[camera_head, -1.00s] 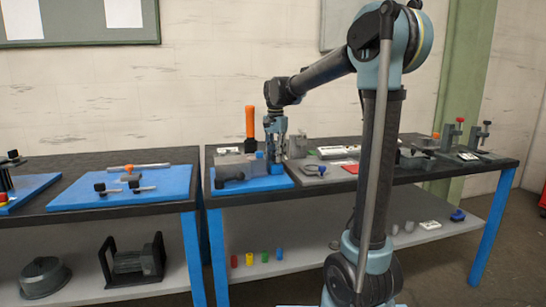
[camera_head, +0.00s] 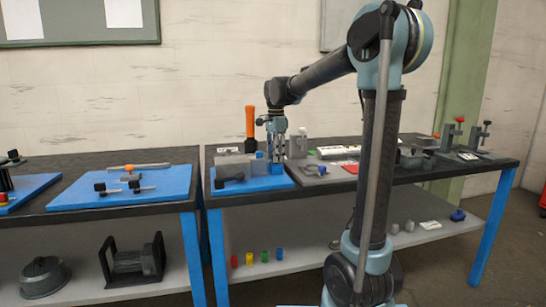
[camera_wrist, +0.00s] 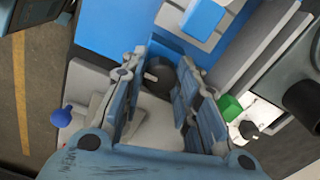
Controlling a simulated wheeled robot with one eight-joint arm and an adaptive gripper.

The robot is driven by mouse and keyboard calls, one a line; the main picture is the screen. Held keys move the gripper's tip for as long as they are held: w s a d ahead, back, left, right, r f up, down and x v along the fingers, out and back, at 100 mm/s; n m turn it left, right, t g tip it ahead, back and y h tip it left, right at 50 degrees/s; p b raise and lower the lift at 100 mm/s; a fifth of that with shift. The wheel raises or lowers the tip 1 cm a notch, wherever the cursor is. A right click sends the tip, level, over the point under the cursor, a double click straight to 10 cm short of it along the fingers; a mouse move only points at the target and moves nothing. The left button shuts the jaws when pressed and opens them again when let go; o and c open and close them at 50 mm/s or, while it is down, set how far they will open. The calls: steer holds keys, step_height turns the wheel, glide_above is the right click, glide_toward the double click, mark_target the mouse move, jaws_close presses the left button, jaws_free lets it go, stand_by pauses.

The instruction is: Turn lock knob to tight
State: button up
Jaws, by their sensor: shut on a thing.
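The lock knob (camera_wrist: 159,74) shows in the wrist view as a dark round knob with a small grey stub, between the two fingers of my gripper (camera_wrist: 158,86). My gripper is shut on it from both sides. In the head view my gripper (camera_head: 276,158) points down at the right back part of the blue board (camera_head: 258,184) on the right bench. The knob is hidden there behind the fingers. Its marking for tight or loose cannot be read.
A dark-handled part (camera_head: 230,174) lies on the blue board left of my gripper. An orange upright handle (camera_head: 250,122) stands close behind. A grey block with a blue knob (camera_head: 322,170) is to the right. Clamps (camera_head: 453,135) stand at the bench's right end.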

steer(key=shift+s+d, duration=0.1)
steer(key=shift+d, duration=0.05)
steer(key=o, duration=1.1)
steer(key=shift+c, duration=0.2)
step_height(320, 180, up, 12)
